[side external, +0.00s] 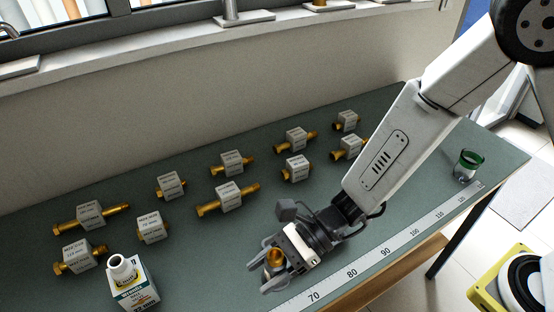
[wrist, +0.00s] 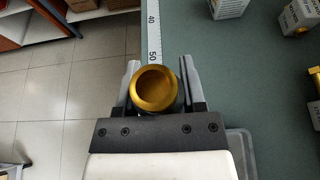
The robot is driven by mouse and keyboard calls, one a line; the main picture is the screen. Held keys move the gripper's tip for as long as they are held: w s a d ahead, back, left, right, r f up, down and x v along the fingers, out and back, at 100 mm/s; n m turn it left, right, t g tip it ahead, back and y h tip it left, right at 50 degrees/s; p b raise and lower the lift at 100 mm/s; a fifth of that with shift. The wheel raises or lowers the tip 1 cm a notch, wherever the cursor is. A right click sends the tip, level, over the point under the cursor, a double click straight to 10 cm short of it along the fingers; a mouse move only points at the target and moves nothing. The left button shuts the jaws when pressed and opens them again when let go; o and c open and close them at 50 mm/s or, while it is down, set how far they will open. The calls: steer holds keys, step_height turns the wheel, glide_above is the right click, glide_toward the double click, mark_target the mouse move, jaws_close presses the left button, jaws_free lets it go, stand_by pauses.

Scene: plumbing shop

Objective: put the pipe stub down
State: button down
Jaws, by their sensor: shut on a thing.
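The pipe stub is a short brass tube (wrist: 154,91) with an open round end, which faces the camera in the wrist view. My gripper (wrist: 156,78) is shut on it, with one grey finger on each side. In the side external view my gripper (side external: 268,275) is low near the front edge of the green bench, and the brass stub (side external: 276,257) shows between its fingers. The stub's lower part is hidden, so I cannot tell whether it touches the bench.
The green bench top (side external: 330,190) holds several brass fittings with white labelled blocks (side external: 230,195). A measuring strip (side external: 380,252) runs along the front edge.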

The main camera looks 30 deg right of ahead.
steer(key=w+a+f, duration=0.2)
steer(key=w+f, duration=0.1)
steer(key=w+a+f, duration=0.3)
steer(key=shift+a+f, duration=0.2)
steer(key=shift+f, duration=0.15)
steer(key=shift+f, duration=0.1)
steer(key=shift+w+a+f, duration=0.2)
steer(key=shift+w+f, duration=0.05)
steer(key=shift+f, duration=1.55)
steer(key=shift+c, duration=0.9)
jaws_free()
steer(key=shift+f, duration=0.2)
